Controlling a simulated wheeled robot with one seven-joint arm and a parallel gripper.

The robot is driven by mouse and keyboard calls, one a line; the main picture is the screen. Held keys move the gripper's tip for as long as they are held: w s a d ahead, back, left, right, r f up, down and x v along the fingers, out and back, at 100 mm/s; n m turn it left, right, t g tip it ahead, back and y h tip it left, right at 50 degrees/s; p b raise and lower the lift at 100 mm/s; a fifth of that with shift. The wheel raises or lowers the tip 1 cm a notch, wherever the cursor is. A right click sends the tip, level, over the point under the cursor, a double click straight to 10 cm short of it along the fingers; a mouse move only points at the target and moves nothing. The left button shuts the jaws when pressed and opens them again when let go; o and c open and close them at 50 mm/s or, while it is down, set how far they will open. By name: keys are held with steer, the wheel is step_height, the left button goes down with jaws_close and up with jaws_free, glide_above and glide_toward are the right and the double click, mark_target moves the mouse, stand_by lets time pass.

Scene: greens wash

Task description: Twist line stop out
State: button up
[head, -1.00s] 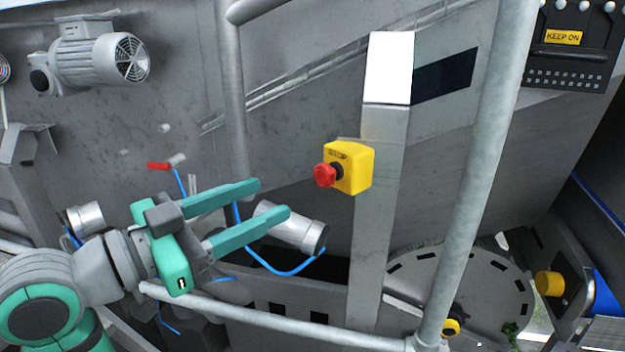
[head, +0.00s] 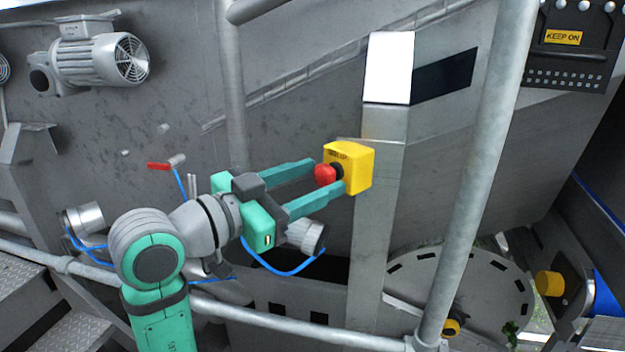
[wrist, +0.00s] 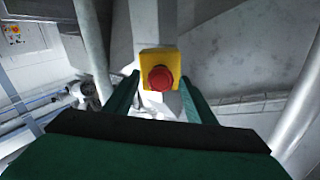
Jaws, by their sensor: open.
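The line stop is a red mushroom button (head: 325,175) on a yellow box (head: 356,167) fixed to a grey metal post. My gripper (head: 328,174) is open, with its two green fingers reaching to either side of the red button in the head view. In the wrist view the red button (wrist: 161,78) and yellow box (wrist: 160,55) lie ahead, between the fingertips (wrist: 161,82). A gap shows between the button and each finger there. I cannot tell whether a fingertip touches the box.
A grey post (head: 378,230) carries the box. A railing pipe (head: 480,170) stands to its right and a lower rail (head: 300,325) runs below my arm. A grey motor (head: 95,60) and a red-handled valve (head: 160,166) are to the left.

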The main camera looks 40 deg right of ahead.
steer(key=c, duration=1)
steer(key=m, duration=0.3)
steer(key=shift+m, duration=2.3)
